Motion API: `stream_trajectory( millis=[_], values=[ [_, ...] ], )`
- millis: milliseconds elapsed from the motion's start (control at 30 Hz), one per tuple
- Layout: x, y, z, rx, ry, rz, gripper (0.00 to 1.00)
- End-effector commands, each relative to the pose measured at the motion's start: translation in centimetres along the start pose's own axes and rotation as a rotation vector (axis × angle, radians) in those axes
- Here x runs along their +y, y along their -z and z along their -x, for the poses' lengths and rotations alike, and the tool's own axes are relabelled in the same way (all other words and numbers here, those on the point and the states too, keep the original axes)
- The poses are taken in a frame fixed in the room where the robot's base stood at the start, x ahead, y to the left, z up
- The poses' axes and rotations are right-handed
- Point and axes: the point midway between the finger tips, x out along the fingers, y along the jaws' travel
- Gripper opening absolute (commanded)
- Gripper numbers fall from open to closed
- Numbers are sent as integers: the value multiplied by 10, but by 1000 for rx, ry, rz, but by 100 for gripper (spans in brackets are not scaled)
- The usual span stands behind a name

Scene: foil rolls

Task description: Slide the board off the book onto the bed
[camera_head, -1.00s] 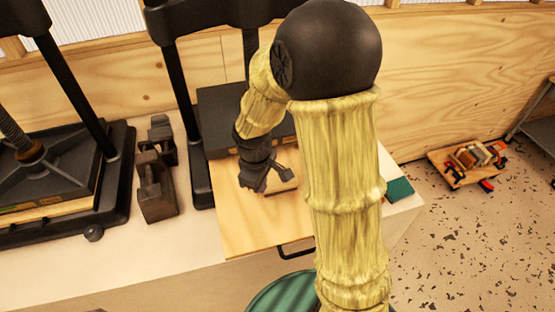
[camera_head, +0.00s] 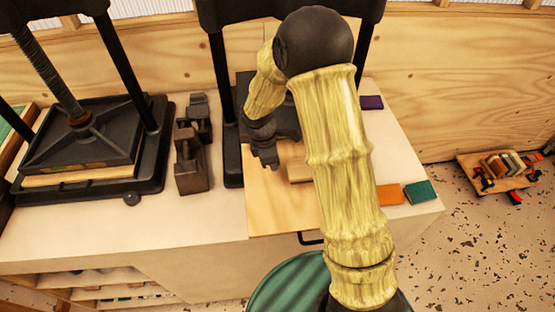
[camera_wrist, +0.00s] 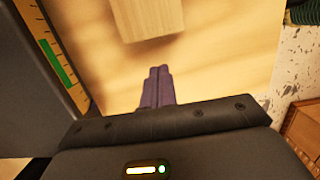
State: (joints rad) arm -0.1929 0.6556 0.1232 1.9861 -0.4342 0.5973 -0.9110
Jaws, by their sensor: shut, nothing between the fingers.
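A pale wooden board (camera_head: 262,205) lies flat in front of the right-hand press and reaches toward the table's front edge. A small wood block (camera_head: 299,168) sits on it, partly hidden by my arm. In the wrist view the block (camera_wrist: 148,18) is just beyond my fingers, over the board's pale surface (camera_wrist: 215,70). My gripper (camera_head: 270,160) points down over the board's back left part, left of the block. In the wrist view its two fingers (camera_wrist: 158,86) are together and empty, apart from the block. I cannot make out a book under the board.
The right-hand press (camera_head: 222,100) has dark posts close to my gripper. A tan strip with a green bar (camera_wrist: 58,62) runs along the left of the wrist view. Dark metal blocks (camera_head: 190,155) and another press (camera_head: 85,150) stand left. Orange (camera_head: 390,194) and green (camera_head: 420,192) pieces lie right.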

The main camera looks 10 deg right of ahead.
Motion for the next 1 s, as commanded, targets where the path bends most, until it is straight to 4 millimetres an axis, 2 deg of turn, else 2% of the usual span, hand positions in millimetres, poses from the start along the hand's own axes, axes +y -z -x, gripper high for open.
stream_trajectory(
  millis=[100,567,767,1000],
  values=[
    [-1,-22,0,-1,3,-4,0],
    [-1,-102,-13,-1,4,-4,0],
    [0,-96,-31,0,0,1,0],
    [-2,-96,-34,2,3,-1,0]
  ],
)
